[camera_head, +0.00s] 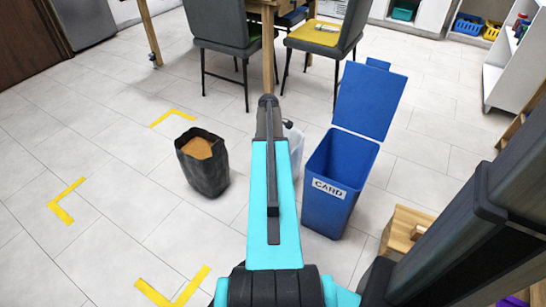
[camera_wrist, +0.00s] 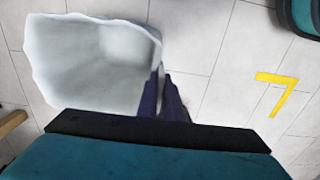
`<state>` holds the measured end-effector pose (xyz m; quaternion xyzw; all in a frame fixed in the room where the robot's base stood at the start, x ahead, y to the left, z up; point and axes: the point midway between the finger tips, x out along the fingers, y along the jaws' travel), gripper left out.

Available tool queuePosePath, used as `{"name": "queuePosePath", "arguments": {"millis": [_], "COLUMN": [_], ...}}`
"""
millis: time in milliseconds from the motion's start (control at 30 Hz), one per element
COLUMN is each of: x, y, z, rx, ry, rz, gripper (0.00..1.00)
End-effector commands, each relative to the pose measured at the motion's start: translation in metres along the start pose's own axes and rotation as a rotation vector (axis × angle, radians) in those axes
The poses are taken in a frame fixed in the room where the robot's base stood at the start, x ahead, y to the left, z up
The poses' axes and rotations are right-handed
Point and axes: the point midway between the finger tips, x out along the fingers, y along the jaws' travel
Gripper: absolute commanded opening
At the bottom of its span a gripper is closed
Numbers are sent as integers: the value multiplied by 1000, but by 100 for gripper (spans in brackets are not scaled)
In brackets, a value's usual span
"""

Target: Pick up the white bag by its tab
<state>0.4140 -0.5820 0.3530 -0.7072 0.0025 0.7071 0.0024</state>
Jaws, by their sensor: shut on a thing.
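The white bag (camera_wrist: 90,60) stands open-topped in the left half of the wrist view, its inside pale and empty-looking. In the head view only a slice of the white bag (camera_head: 296,148) shows, between my arm and the blue bin. My gripper (camera_wrist: 162,88) is at the bag's right rim in the wrist view. Its dark fingers are close together and shut on the bag at that edge. The tab itself is hidden between or behind the fingers. I cannot tell whether the bag is clear of the floor.
A blue bin (camera_head: 332,185) labelled CARD, lid raised, stands close right of the bag. A black bag (camera_head: 203,170) with brown contents stands to the left. Chairs (camera_head: 226,40) and a table are behind. Yellow corner marks (camera_head: 66,202) lie on open tiled floor at left.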

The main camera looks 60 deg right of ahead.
Motion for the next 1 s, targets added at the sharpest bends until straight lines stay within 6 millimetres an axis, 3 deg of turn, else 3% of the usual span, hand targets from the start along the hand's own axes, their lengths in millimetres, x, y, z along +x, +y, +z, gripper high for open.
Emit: {"name": "queuePosePath", "arguments": {"millis": [267,600,800,1000], "x": [-30,-82,-96,-98], "y": [0,0,0,0], "z": [0,0,0,0], "rx": [0,0,1,1], "ry": [1,1,0,0], "rz": [1,1,1,0], "gripper": [0,0,0,0]}}
